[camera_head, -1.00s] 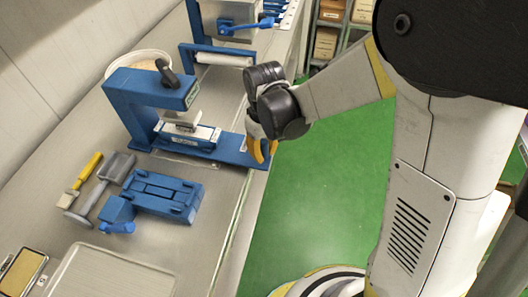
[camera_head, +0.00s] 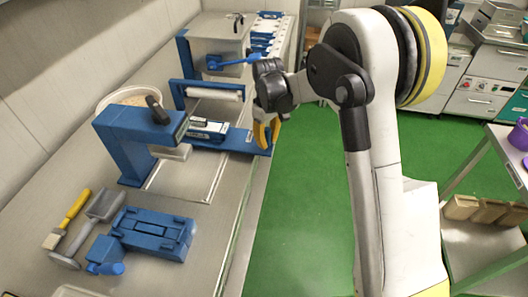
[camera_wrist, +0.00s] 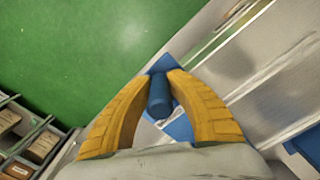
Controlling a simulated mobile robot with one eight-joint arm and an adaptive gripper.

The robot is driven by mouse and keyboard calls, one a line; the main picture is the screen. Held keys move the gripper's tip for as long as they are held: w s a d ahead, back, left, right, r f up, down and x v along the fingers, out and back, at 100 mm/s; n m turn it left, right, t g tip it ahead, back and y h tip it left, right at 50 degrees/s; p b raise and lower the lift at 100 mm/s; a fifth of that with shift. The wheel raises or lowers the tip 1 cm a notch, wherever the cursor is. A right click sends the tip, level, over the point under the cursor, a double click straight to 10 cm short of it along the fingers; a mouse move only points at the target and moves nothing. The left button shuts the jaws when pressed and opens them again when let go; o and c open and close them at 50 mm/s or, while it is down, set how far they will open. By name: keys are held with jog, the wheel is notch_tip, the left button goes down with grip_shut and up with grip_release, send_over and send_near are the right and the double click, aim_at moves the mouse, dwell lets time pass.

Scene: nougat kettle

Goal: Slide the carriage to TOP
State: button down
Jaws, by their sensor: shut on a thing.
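The blue carriage (camera_head: 212,128) with its pale labelled top sits on a metal track on the bench, beyond the blue press frame (camera_head: 120,145) and in front of the white roller (camera_head: 215,93). A blue bar runs from it to the bench edge. My gripper (camera_head: 266,136) is shut on the carriage's handle at the end of that bar. In the wrist view the yellow fingers (camera_wrist: 160,82) close around the upright blue cylindrical handle (camera_wrist: 159,98). I cannot read any TOP mark.
A blue block tool (camera_head: 152,232), a grey scoop (camera_head: 90,225) and a yellow-handled brush (camera_head: 68,217) lie on the near bench. A pale bowl (camera_head: 130,97) stands behind the press. The green floor is clear beside the bench. A cart (camera_head: 480,235) stands at right.

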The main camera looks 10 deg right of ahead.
jog(key=shift+w+d, duration=0.35)
jog(key=shift+w, duration=0.55)
jog(key=c, duration=1.2)
grip_release()
notch_tip(320, 180, up, 12)
jog(key=shift+s, duration=0.1)
